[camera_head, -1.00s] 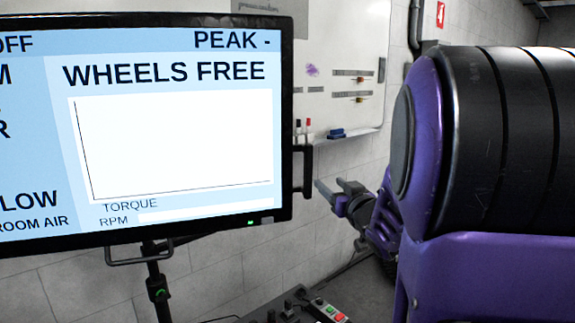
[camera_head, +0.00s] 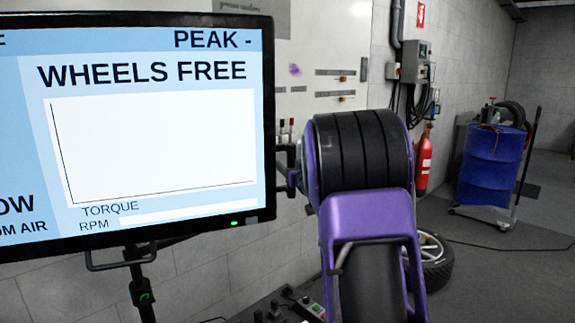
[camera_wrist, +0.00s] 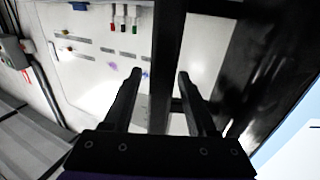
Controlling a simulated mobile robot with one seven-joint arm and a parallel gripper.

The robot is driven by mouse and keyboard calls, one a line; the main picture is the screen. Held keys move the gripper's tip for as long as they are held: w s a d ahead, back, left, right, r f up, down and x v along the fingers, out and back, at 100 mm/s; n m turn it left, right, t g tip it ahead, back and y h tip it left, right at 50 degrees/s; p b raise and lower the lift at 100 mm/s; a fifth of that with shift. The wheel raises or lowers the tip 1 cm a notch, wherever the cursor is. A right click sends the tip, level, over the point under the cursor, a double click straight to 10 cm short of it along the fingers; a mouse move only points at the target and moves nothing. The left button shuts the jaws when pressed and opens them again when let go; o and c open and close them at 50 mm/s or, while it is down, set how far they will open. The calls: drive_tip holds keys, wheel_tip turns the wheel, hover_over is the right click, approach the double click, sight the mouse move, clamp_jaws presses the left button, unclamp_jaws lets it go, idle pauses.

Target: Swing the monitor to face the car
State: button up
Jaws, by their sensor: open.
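The monitor (camera_head: 150,140) fills the left of the head view, its lit screen reading "WHEELS FREE" and facing me. A black handle (camera_head: 289,152) stands off its right edge, partly hidden by my arm. My gripper (camera_head: 284,178) is at that handle, mostly hidden there. In the wrist view my gripper (camera_wrist: 159,74) is open, and the handle's black bar (camera_wrist: 168,50) shows between the fingers, nearer the right one. I cannot tell whether a finger touches it. The screen (camera_wrist: 295,145) shows at the lower right. No car is visible.
A whiteboard (camera_head: 340,45) hangs on the wall behind. A stand pole (camera_head: 140,285) carries the monitor. A control box with buttons (camera_head: 312,308) sits below. A loose wheel (camera_head: 432,262), blue drum (camera_head: 490,165) and fire extinguisher (camera_head: 424,160) are right, with open floor nearby.

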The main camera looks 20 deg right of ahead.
drive_tip(key=shift+w, duration=0.55)
clamp_jaws()
idle(1.1)
